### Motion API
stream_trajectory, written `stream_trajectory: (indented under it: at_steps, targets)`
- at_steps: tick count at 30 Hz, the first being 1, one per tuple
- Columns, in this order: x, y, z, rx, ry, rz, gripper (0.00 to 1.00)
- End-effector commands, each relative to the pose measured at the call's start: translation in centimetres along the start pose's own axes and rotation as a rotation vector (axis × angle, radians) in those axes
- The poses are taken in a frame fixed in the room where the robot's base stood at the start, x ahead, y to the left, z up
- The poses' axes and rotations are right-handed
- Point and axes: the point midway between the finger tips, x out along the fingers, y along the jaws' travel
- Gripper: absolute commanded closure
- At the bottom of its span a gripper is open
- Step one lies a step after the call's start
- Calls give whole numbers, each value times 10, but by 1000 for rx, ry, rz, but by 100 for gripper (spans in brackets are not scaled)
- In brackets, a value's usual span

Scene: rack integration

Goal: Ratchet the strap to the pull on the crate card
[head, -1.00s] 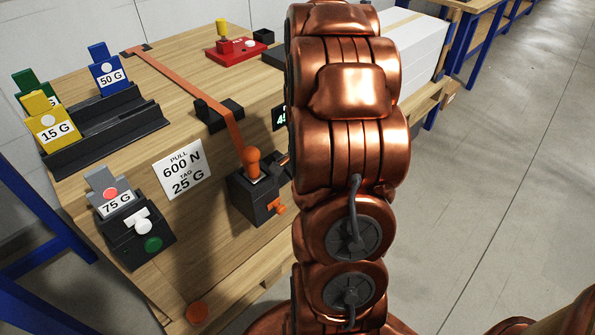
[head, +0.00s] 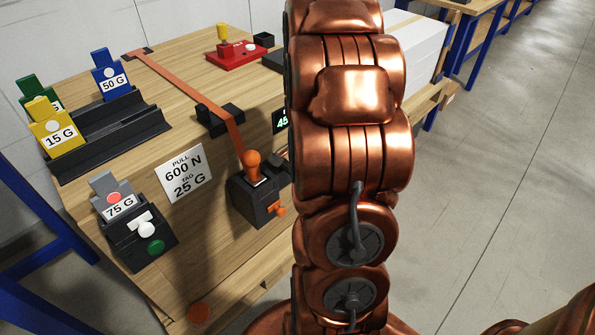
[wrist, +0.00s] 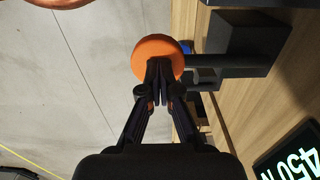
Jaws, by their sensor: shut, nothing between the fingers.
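The white card (head: 186,172) reads PULL 600 N, TAG 25 G. A display (head: 280,120) is partly hidden by my arm; in the wrist view the display (wrist: 293,158) reads 450 N. My gripper (wrist: 158,63) is shut and empty, its tips overlapping an orange round knob (wrist: 155,50) on a dark shaft. I cannot tell whether they touch. The head view hides my gripper behind my arm.
A dark rack (head: 110,135) holds green, yellow 15 G and blue 50 G tags. A grey 75 G tag (head: 110,190) sits in a dark unit with a green button (head: 151,247). A red device (head: 237,55) stands at the back. Open floor lies right.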

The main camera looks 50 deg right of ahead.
Motion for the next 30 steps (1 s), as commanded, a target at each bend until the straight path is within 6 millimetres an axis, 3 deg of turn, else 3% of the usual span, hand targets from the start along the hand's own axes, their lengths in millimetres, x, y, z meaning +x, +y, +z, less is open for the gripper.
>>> stream_trajectory:
  at_steps: [3,17,30]
  targets:
    - [-7,0,0,0,1,-1,100]
    - [-8,0,0,0,0,0,100]
    - [-39,1,0,1,-1,1,100]
